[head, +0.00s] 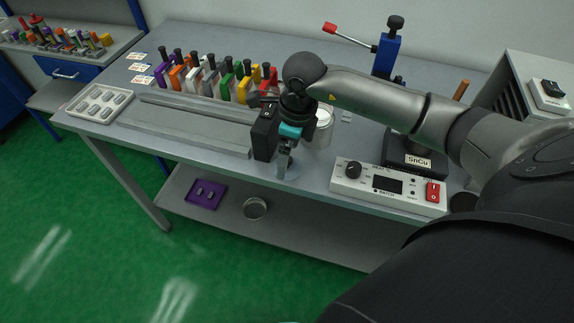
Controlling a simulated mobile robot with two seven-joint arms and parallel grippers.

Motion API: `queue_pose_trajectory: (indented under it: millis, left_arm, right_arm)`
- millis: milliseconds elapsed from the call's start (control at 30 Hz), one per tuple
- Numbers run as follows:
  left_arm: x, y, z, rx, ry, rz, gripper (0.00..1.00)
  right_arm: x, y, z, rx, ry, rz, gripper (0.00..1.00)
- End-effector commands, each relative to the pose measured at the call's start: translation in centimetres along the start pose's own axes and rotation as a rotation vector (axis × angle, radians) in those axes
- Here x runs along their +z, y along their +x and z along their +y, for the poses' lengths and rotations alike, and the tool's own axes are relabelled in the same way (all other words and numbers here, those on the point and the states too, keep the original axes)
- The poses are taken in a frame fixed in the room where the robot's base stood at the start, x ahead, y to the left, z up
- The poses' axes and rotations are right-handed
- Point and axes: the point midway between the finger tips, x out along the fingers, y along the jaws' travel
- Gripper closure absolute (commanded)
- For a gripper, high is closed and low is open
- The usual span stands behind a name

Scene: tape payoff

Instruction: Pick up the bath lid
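My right arm reaches in from the right across the table, and its gripper (284,168) points down near the table's front edge, in front of a pale cylindrical container (323,128). The fingers are small and partly hidden by the gripper body, so I cannot tell whether they are open or shut. A dark box labelled SnCu (418,160) stands on the table to the right, with my arm covering its upper part. I cannot clearly identify the bath lid. A brown handle (461,90) sticks up behind my arm; what it belongs to is hidden. My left gripper is not in view.
A control unit with a red switch (388,187) sits at the table's front right. A blue press with a red-knobbed lever (387,52) stands behind my arm. Coloured holders (200,78) line the back left. The lower shelf holds a purple tray (206,205) and round dish (255,208).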

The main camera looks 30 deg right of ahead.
Motion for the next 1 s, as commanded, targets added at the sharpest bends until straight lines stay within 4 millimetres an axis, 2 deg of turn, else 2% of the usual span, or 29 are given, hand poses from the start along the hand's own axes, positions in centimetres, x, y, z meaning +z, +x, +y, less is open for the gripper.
queue_pose_trajectory:
  millis: [33, 133, 433, 1000]
  left_arm:
    - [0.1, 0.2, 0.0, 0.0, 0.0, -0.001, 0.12]
    - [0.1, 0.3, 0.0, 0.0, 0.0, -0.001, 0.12]
    - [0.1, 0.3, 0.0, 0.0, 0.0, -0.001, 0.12]
    - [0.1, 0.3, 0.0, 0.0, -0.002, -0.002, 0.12]
  right_arm:
    - [0.0, 0.9, 0.1, 0.002, 0.0, 0.0, 0.0]
    - [0.0, 1.9, 0.0, 0.001, 0.0, 0.0, 0.0]
    - [0.0, 2.2, 0.0, -0.001, -0.001, -0.001, 0.01]
    - [0.0, 2.1, 0.0, -0.001, -0.001, -0.001, 0.65]
